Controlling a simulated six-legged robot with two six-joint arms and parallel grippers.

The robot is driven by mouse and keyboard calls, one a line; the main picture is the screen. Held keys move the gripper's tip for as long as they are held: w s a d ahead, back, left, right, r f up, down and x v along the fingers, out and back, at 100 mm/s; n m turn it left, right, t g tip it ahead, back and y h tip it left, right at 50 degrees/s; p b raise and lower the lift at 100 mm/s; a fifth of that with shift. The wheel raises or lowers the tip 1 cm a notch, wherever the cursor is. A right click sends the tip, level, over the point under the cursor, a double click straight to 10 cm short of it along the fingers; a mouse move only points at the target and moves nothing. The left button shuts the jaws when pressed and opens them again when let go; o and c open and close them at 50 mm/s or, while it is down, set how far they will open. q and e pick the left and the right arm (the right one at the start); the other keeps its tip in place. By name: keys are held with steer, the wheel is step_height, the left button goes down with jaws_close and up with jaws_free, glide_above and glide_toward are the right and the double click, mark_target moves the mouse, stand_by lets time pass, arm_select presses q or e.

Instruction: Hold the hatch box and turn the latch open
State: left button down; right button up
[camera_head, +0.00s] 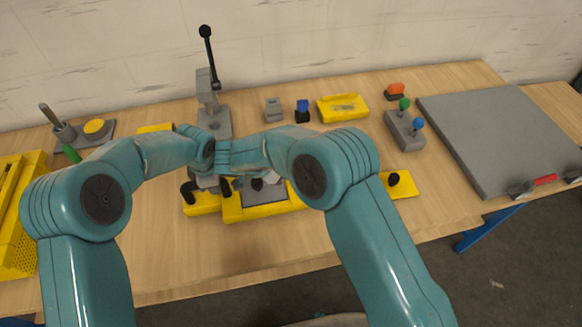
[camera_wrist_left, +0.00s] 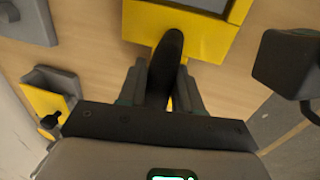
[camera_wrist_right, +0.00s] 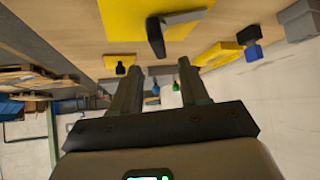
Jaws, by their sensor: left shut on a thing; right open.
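The yellow hatch box (camera_head: 232,214) with a grey panel (camera_head: 262,194) stands on the bench, partly hidden by my arms in the head view. My left gripper (camera_wrist_left: 162,74) is shut on a black handle (camera_wrist_left: 172,48) at the edge of the yellow box (camera_wrist_left: 220,42). In the right wrist view, a black lever (camera_wrist_right: 157,38), seemingly the latch, stands against the yellow box (camera_wrist_right: 118,18) and grey panel (camera_wrist_right: 186,17). My right gripper (camera_wrist_right: 159,68) is open and empty, with the lever just beyond its fingertips. Both gripper tips are mostly hidden in the head view.
A grey stand with a black lever (camera_head: 207,45) rises behind my wrists. A yellow tray (camera_head: 343,108), a two-knob block (camera_head: 405,131) and a large grey panel (camera_head: 500,140) lie to the right. A yellow basket (camera_head: 22,230) is at left. The front bench strip is clear.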

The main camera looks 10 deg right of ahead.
steer(key=w+r+n+t+y, duration=0.45)
steer(key=w+n+t, duration=0.2)
steer(key=w, duration=0.65)
steer(key=w+a+r+n+y, duration=0.2)
steer(key=a+r+n+y, duration=0.4)
steer(key=a+n+y, duration=0.65)
steer(key=s+d+f+n+g+h, duration=0.2)
steer(key=s+d+n+g+h, duration=0.25)
steer(key=s+d+n, duration=0.35)
steer(key=s+d+f+n+g+h, duration=0.35)
steer(key=s+d+n+g, duration=0.2)
steer(key=d+n, duration=0.35)
steer(key=shift+h, duration=0.4)
steer(key=f, duration=1)
steer(key=shift+w+d+f, duration=0.15)
steer(key=shift+d+f, duration=0.05)
